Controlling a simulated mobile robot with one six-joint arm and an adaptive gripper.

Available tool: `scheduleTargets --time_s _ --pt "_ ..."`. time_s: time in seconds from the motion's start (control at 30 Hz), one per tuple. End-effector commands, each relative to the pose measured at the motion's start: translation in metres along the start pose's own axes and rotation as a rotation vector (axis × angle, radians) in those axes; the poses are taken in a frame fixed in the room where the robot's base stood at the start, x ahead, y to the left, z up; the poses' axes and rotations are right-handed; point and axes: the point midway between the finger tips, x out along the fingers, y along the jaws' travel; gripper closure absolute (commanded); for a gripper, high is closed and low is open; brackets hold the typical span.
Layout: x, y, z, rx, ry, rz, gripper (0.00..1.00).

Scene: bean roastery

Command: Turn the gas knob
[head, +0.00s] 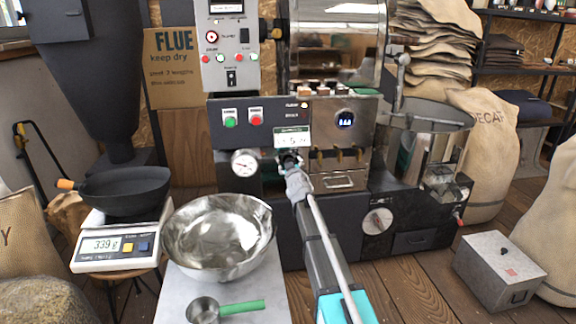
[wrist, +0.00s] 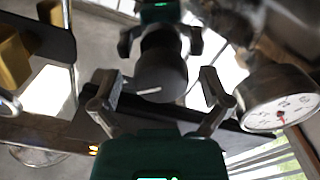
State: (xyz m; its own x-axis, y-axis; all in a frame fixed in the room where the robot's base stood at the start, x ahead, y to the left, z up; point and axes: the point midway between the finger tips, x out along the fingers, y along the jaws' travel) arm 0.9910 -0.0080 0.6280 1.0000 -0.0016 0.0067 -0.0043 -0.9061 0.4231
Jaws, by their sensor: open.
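The gas knob (wrist: 163,80) shows in the wrist view as a dark round knob with a short white mark on its face. My gripper (wrist: 158,88) is open, with one finger on each side of the knob. Gaps show between the fingers and the knob, so I see no contact. In the head view my gripper (head: 290,163) is at the front of the roaster, just right of the gauge. There my gripper and arm largely hide the knob.
A round pressure gauge (wrist: 281,97) stands close to the right finger in the wrist view; it also shows in the head view (head: 244,162). A metal bowl (head: 218,236), a scoop (head: 203,310) and a scale (head: 108,250) stand at the left. A metal box (head: 499,268) is on the floor at right.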

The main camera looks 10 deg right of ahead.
Motion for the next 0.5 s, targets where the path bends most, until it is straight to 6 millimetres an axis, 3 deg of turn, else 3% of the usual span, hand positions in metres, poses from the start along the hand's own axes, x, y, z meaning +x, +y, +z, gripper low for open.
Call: scheduleTargets --time_s 0.5 --pt "-0.013 0.000 0.000 0.000 -0.001 0.000 0.02"
